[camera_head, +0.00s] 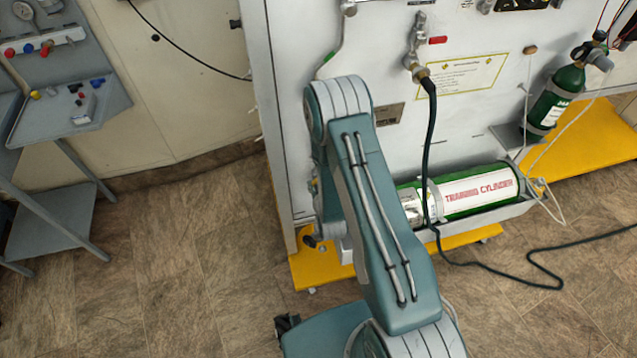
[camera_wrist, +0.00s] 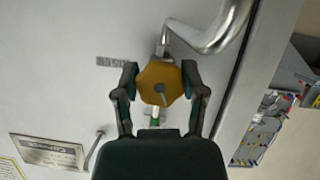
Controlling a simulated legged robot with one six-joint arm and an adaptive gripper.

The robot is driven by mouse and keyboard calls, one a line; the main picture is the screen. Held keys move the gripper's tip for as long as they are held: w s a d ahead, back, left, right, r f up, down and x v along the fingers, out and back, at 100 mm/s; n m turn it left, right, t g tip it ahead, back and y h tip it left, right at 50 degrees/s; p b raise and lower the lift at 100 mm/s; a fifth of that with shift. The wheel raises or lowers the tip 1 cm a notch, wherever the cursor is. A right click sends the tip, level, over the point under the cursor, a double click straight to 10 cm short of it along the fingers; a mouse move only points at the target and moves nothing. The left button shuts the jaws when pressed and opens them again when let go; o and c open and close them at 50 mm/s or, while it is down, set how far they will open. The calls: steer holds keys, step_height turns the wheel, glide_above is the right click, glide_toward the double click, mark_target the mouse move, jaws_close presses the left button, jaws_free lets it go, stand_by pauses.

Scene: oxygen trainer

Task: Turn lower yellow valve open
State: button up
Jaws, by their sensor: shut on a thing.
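The yellow valve (camera_wrist: 159,84) shows in the wrist view as a faceted yellow-orange knob with a grey centre. It sits on the light grey panel, just below the end of a bent metal pipe (camera_wrist: 212,36). My gripper (camera_wrist: 160,85) has one finger on each side of the knob and is shut on it. A small green and white part shows just below the knob, between the fingers. In the head view my own arm hides the valve and the gripper.
A green and white training cylinder (camera_head: 478,191) lies in a tray at the panel's foot. A dark hose (camera_head: 432,150) hangs from a fitting and runs onto the floor. A smaller green cylinder (camera_head: 556,100) stands at right. A grey stand (camera_head: 70,118) is at left; open floor lies between.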

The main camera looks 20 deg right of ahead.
steer(key=shift+w+n, duration=0.1)
steer(key=shift+n, duration=0.3)
steer(key=shift+h, duration=0.3)
steer(key=shift+r, duration=0.1)
steer(key=o, duration=1.1)
steer(key=shift+a, duration=0.1)
steer(key=shift+o, duration=0.2)
steer(key=v, duration=1.2)
